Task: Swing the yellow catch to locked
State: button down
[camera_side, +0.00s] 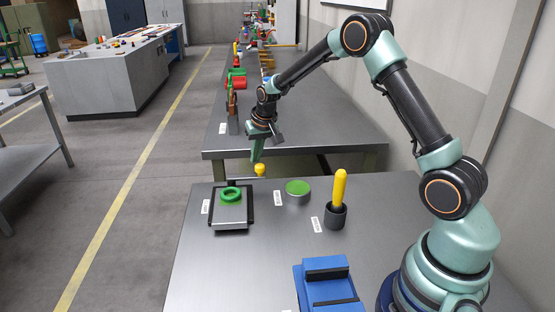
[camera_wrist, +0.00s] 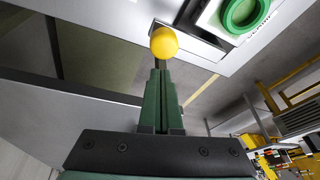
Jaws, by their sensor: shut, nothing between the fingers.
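A yellow round knob (camera_side: 260,170), which looks like the catch's end, sits near the back edge of the table, right of a dark tray (camera_side: 216,228) with a grey block (camera_side: 231,214) and a green ring (camera_side: 231,194). My gripper (camera_side: 256,160) points down just above and beside the knob; its fingers are shut and empty. In the wrist view the yellow knob (camera_wrist: 164,42) shows just beyond my fingertips (camera_wrist: 158,72); whether they touch cannot be told. The green ring (camera_wrist: 240,14) is at the top right there. The catch's arm and pivot are hidden.
A green-topped grey disc (camera_side: 298,190) and a black cup (camera_side: 336,216) with an upright yellow handle (camera_side: 340,187) stand right of the knob. A blue block (camera_side: 328,284) is at the front. Another bench (camera_side: 300,130) stands behind. The table's left front is clear.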

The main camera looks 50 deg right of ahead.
jog(key=shift+s+a, duration=0.3)
jog(key=shift+s, duration=0.3)
jog(key=shift+s+a, duration=0.7)
jog(key=shift+s, duration=0.15)
jog(key=shift+w+d, duration=1)
jog(key=shift+w, duration=0.15)
notch_tip(320, 180, up, 10)
jog(key=f, duration=0.1)
send_over(258, 165)
jog(key=shift+d+r, duration=0.15)
jog(key=shift+r, duration=0.1)
